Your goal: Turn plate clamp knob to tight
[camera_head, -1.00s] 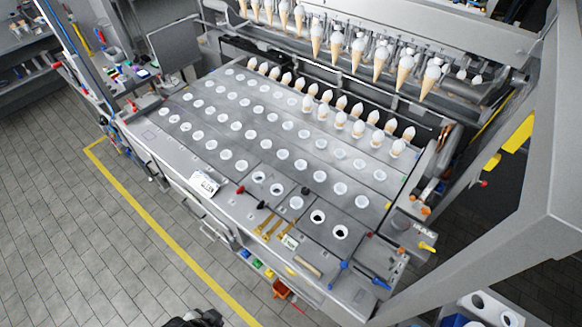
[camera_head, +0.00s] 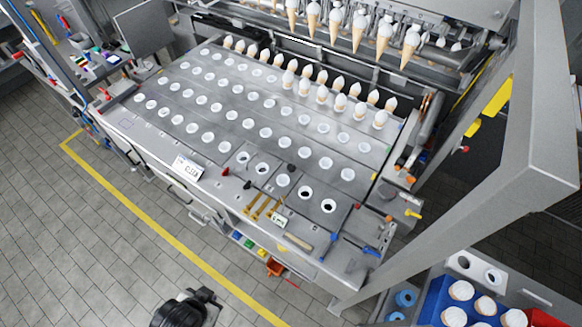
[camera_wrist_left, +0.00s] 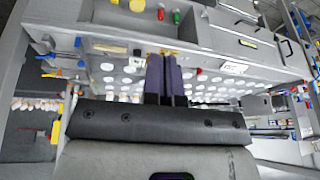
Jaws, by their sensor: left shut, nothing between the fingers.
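The steel machine top (camera_head: 160,125) carries several small knobs and handles along its front edge. I cannot tell for sure which is the plate clamp knob. A red knob (camera_head: 225,171) sits by a white label, with a black knob (camera_head: 247,185) to its right; the red knob also shows in the left wrist view (camera_wrist_left: 201,76). Blue handles (camera_head: 371,250) lie nearer the right corner. My left gripper (camera_head: 190,306) is at the bottom, in front of the machine and apart from it. Its dark fingers (camera_wrist_left: 163,75) are together and empty. My right gripper is out of view.
Filled cones (camera_head: 358,32) hang above the back of the machine. A grey frame post (camera_head: 450,180) stands at the right. A blue crate with white-topped items (camera_head: 435,300) is at the lower right. The floor (camera_head: 80,230) in front is clear.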

